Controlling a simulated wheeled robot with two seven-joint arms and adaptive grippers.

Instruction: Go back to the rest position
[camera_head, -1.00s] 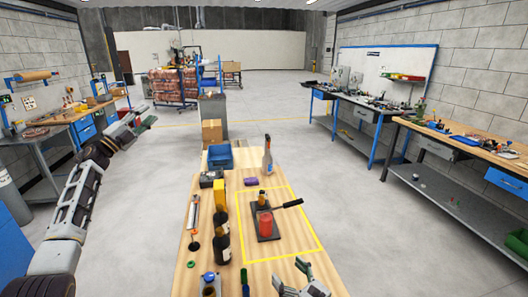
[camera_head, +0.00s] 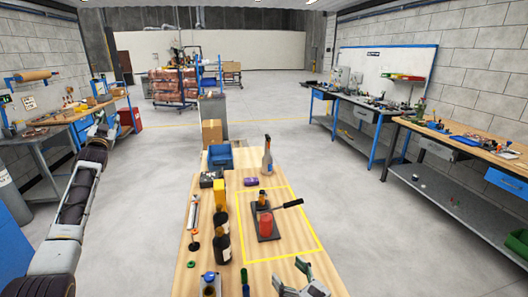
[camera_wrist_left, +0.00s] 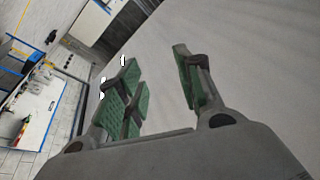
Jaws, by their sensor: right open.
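My left arm reaches up along the left side of the head view, away from the table. Its gripper (camera_head: 105,124) is at the arm's far end, seen small in front of the left-hand workbenches. In the left wrist view my left gripper (camera_wrist_left: 156,60) has its green-padded fingers wide apart, with only grey floor between them. My right gripper (camera_head: 303,279) is at the near edge of the wooden table (camera_head: 268,265), at the bottom of the head view. Its fingers are apart and nothing shows between them.
Workbenches line both walls. Open floor lies left of the table.

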